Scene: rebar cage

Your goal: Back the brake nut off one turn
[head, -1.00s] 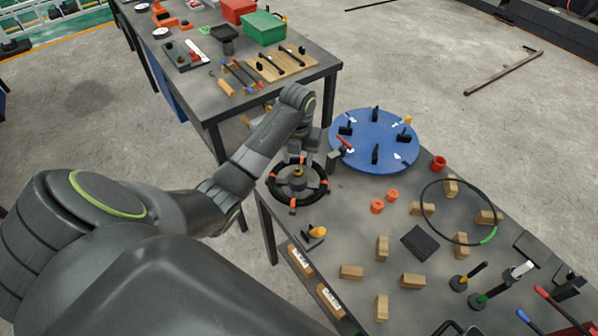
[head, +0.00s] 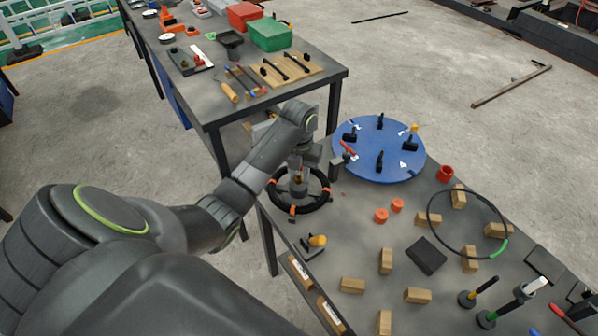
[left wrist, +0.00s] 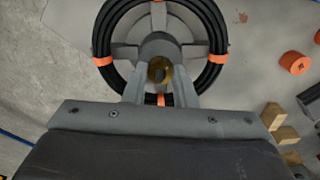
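The brake nut, a small brass-coloured round piece (left wrist: 160,70), sits at the grey hub of a reel (left wrist: 124,53) wound with black cable and orange ties. The reel also shows in the head view (head: 275,203) at the table's left corner. My left gripper (head: 299,189) points down over the hub and hides most of the nut there. In the left wrist view its two fingers (left wrist: 162,78) stand apart, one on each side of the nut. Contact cannot be made out. My right gripper is in neither view.
A blue round board (head: 374,168) with black clamps lies close to the right of my left wrist. Orange rings (head: 381,215), wooden blocks (head: 352,284) and a black cable hoop (head: 430,222) lie further right. A second table (head: 250,113) stands behind.

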